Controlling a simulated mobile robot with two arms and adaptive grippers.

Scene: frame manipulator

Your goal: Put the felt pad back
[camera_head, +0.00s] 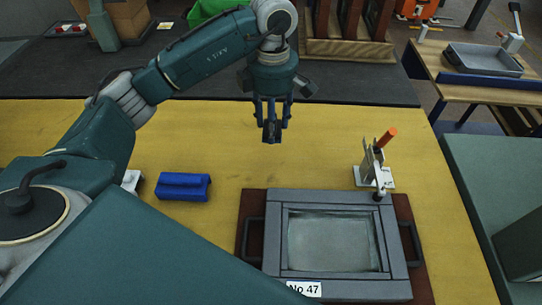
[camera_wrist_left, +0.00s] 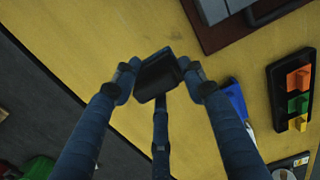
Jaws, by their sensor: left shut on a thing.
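My left gripper (camera_head: 272,125) is above the far middle part of the yellow table. In the left wrist view its fingers (camera_wrist_left: 158,80) are shut on a small dark block (camera_wrist_left: 157,73), which looks like the felt pad. In the head view the dark pad (camera_head: 272,132) shows only as a small patch between the fingers. A grey frame (camera_head: 277,250) with a glassy pane (camera_head: 332,241) lies on a brown board (camera_head: 423,276), in front and to the right of the gripper. My right gripper is not in view.
A toggle clamp with an orange handle (camera_head: 386,138) stands at the frame's far right corner. A blue block (camera_head: 182,187) lies left of the frame. The left wrist view shows a black holder (camera_wrist_left: 279,82) with orange, green and yellow pieces. The table around the gripper is clear.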

